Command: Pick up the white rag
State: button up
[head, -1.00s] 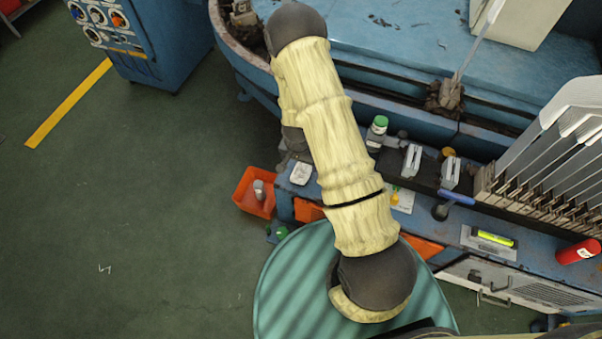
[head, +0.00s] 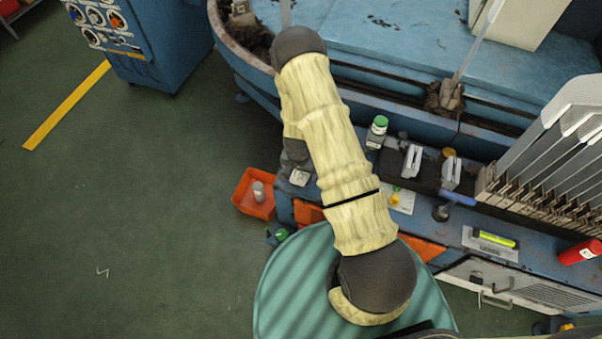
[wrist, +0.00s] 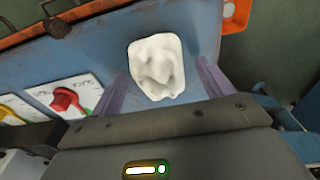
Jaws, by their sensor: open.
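The white rag (wrist: 157,67) is a small crumpled piece lying on the blue bench top in the wrist view. It also shows in the head view (head: 299,177), small and partly covered beside my arm. My gripper (wrist: 163,76) is open, with one purple finger to the left of the rag and one to the right. The rag lies in the gap between them and a little beyond. The frames do not show clearly whether either finger touches it. In the head view my arm hides most of my gripper.
An orange bin (head: 254,193) holding a small pale bottle stands left of the bench. A green-capped bottle (head: 376,132), a card with coloured tabs (head: 401,200) and metal blocks (head: 412,160) stand to the right. A rack of flat boards (head: 550,140) is farther right. The green floor at left is open.

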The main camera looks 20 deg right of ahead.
jog(key=shift+c, duration=0.2)
jog(key=c, duration=1)
jog(key=shift+r, duration=0.1)
jog(key=shift+c, duration=0.2)
notch_tip(320, 180, up, 10)
jog(key=shift+f+p, duration=0.1)
jog(key=shift+p, duration=0.7)
